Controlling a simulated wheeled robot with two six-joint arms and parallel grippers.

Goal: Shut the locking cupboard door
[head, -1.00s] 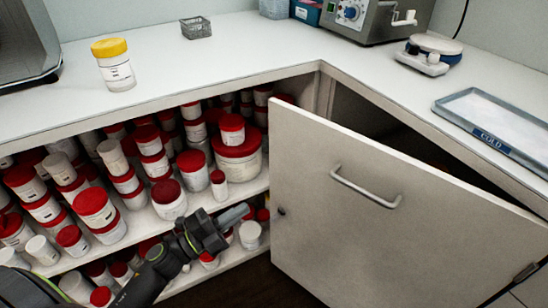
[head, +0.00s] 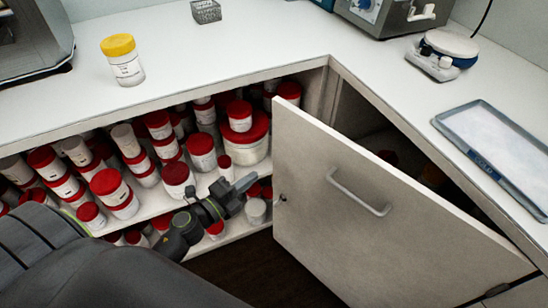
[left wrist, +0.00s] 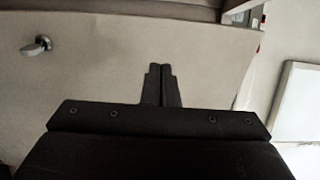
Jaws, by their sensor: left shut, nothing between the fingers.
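The locking cupboard door (head: 345,200) is a pale panel standing ajar, with a dark gap behind its top edge. It has a curved bar handle (head: 357,193) and a small lock (head: 282,198) near its left edge. My left gripper (head: 251,180) is shut and empty, just left of the door's free edge, in front of the jar shelves. In the left wrist view my shut fingers (left wrist: 158,72) point at a pale panel with a metal knob (left wrist: 37,46) at left. I cannot tell whether they touch it. My right gripper is not in view.
Shelves of red-lidded jars (head: 110,188) fill the open cabinet at left. On the white counter (head: 240,50) are a yellow-lidded jar (head: 123,62), a wire basket (head: 206,11), a scale (head: 443,54) and a cold tray (head: 486,150). Dark floor shows below the door.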

